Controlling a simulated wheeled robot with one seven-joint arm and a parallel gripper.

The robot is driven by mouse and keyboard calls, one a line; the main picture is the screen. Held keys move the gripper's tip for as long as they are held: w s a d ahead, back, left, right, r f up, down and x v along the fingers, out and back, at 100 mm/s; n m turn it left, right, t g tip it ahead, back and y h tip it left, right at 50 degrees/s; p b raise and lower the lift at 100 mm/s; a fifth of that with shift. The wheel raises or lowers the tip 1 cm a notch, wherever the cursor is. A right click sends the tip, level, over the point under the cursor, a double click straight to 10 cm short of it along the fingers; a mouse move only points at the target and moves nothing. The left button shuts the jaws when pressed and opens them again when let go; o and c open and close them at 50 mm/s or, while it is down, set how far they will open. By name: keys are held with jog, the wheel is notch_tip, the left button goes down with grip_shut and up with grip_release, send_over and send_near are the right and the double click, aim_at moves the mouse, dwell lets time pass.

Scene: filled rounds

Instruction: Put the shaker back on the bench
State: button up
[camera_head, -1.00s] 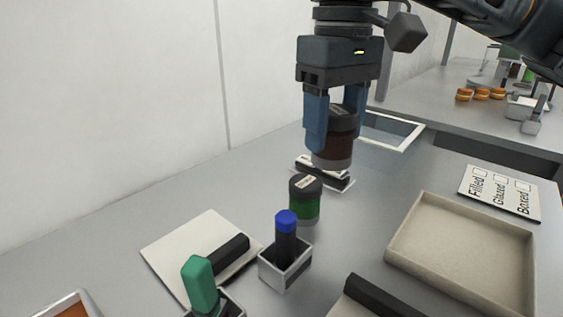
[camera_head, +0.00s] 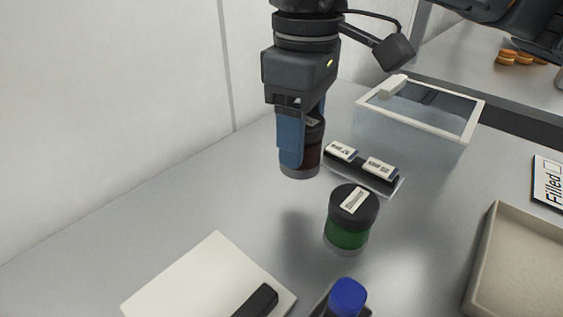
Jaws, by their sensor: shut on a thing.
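My gripper (camera_head: 303,150) is shut on a shaker (camera_head: 314,148) with dark red-brown contents and a dark lid. It holds the shaker upright above the bench (camera_head: 200,190), and the left finger covers part of it. A second shaker (camera_head: 348,232), green with a dark lid and a pale label, stands on the bench to the right and nearer. A dark holder with two pale labels (camera_head: 362,166) lies on the bench just right of the held shaker.
A glass-topped white-framed box (camera_head: 425,105) stands behind. A beige tray (camera_head: 488,275) and a "Filled" card (camera_head: 547,183) are at right. A blue-capped bottle (camera_head: 347,297) and a white board (camera_head: 205,272) are in front. Bench left of the green shaker is clear.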

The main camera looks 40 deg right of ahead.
aim_at(281, 167)
jog(key=shift+w+a+f, duration=0.35)
jog(key=shift+a+f, duration=0.05)
jog(key=shift+a, duration=0.2)
jog(key=shift+w+a+f, duration=0.3)
jog(key=shift+a+f, duration=0.1)
jog(key=shift+a, duration=0.15)
jog(key=shift+f, duration=1.95)
jog(key=shift+f, duration=0.2)
jog(key=o, duration=1.1)
jog(key=shift+r, duration=0.2)
jog(key=shift+r+p, duration=0.2)
jog(key=shift+p, duration=0.15)
notch_tip(281, 167, up, 12)
jog(key=shift+f, duration=0.2)
